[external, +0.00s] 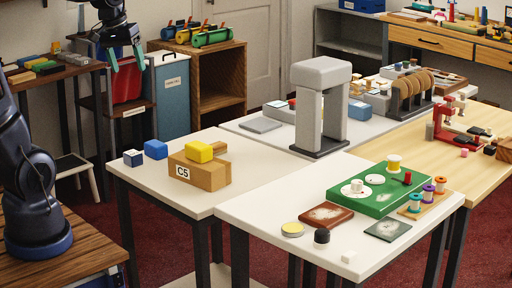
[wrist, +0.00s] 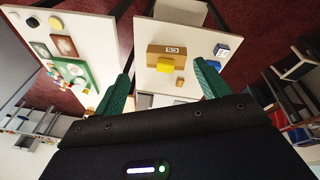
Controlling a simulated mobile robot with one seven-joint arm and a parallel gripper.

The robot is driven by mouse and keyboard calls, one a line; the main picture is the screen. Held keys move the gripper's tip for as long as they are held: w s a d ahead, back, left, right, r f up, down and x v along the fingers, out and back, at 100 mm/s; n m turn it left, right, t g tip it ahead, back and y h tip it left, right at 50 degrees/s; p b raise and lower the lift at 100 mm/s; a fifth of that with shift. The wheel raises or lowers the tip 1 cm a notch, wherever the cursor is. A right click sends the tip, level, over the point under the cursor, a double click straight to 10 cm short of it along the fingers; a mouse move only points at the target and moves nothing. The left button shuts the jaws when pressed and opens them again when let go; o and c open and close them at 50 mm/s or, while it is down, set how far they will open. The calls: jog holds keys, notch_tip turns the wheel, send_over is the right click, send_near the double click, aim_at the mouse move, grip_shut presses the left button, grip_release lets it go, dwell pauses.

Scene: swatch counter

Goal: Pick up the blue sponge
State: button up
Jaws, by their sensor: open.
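The blue sponge (external: 155,149) lies on the left white table, beside a tan block labelled C5 (external: 205,172). In the wrist view the blue sponge (wrist: 213,64) shows right of the C5 block (wrist: 158,49), near the right fingertip. A yellow sponge (external: 199,152) sits on the C5 block. A small dark-blue box with a pale label (external: 133,158) stands just left of the blue sponge. My gripper (external: 126,58) is open and empty, high above and behind the table's left end. Its two green fingers also show in the wrist view (wrist: 162,74).
A small tan block (external: 217,148) is behind the yellow sponge. The left table (external: 185,206) is bare in front of the C5 block. A tall grey stand (external: 320,105) rises on the back table. The front table carries a green board (external: 377,200) with spools.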

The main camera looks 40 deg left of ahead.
jog(key=w+a+f+n+g, duration=0.1)
jog(key=w+a+f+n, duration=0.2)
jog(key=w+a, duration=0.5)
jog(key=n+g+h, duration=0.2)
jog(key=n+h, duration=0.2)
jog(key=n, duration=0.7)
send_over(155, 143)
jog(key=a, duration=0.4)
jog(key=f, duration=2.7)
jog(key=shift+d, duration=0.25)
jog(key=x, duration=1.1)
jog(key=shift+a+f, duration=0.2)
jog(key=shift+f, duration=0.15)
jog(key=shift+c, duration=0.2)
jog(key=c, duration=1)
